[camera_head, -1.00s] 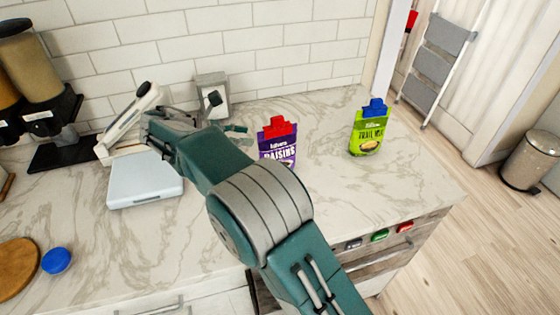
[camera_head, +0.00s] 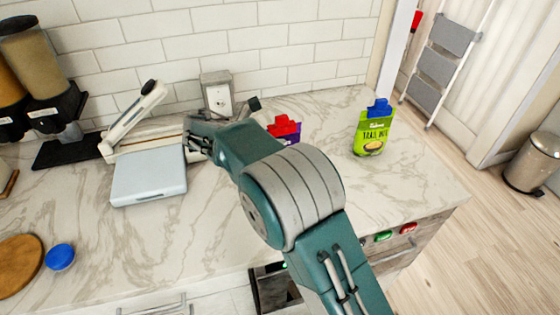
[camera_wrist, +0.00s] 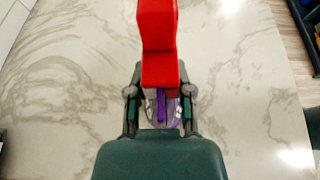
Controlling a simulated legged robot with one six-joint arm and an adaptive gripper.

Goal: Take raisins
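The raisins bag is purple with a red top (camera_head: 284,127) and stands on the counter; my arm hides most of it in the head view. In the wrist view its red top (camera_wrist: 159,45) rises large in the middle, with a little of the purple and pale bag (camera_wrist: 163,108) below. My gripper (camera_wrist: 160,88) has one finger on each side of the bag, and the fingers look apart. Contact with the bag cannot be made out.
A green trail mix bag (camera_head: 372,131) with a blue top stands to the right on the marble counter (camera_head: 330,105). The counter around the trail mix is clear.

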